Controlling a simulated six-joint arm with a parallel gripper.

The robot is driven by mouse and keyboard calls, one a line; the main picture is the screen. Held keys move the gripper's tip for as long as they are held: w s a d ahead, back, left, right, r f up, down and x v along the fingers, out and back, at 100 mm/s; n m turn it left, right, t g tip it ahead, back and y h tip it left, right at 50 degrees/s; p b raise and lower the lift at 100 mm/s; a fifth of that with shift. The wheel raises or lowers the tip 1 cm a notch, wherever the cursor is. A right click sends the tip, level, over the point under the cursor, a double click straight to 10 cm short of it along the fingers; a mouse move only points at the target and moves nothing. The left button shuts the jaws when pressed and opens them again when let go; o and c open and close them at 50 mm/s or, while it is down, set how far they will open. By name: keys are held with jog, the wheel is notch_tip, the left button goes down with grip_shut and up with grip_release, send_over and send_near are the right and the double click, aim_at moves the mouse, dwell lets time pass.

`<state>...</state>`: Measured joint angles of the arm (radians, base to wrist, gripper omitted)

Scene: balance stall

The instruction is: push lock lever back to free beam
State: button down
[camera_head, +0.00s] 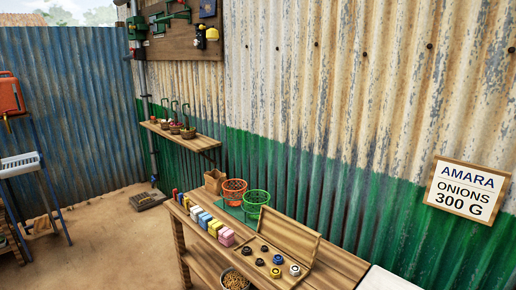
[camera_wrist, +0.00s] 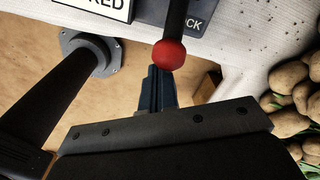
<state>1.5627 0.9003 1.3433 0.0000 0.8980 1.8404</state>
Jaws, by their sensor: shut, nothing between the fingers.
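In the wrist view the lock lever shows as a black rod with a red ball knob (camera_wrist: 169,55), reaching in from the top edge. My gripper (camera_wrist: 154,72) is shut and empty, its dark fingers pointing up the picture just below and left of the knob. The knob overlaps the fingertip area, and I cannot tell whether they touch. A white label (camera_wrist: 98,9) ending in "KED" lies left of the lever, and a dark plate (camera_wrist: 195,22) with letters ending in "CK" lies behind it. The beam is not visible in either view. My gripper and the lever do not show in the head view.
Brown round produce (camera_wrist: 290,105) with green leaves lies at the right of the wrist view. In the head view the bench holds an open wooden weight box (camera_head: 287,240), an orange basket (camera_head: 234,188), a green basket (camera_head: 257,201) and coloured packets. A sign (camera_head: 467,190) reads "AMARA ONIONS 300 G".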

jog(key=shift+w+d, duration=0.1)
dwell(0.6)
jog(key=shift+w+d+r, duration=0.25)
jog(key=shift+w+d, duration=0.4)
jog(key=shift+w, duration=0.15)
jog(key=shift+w+d+r, duration=0.4)
jog(key=shift+w+d, duration=0.3)
jog(key=shift+d, duration=0.2)
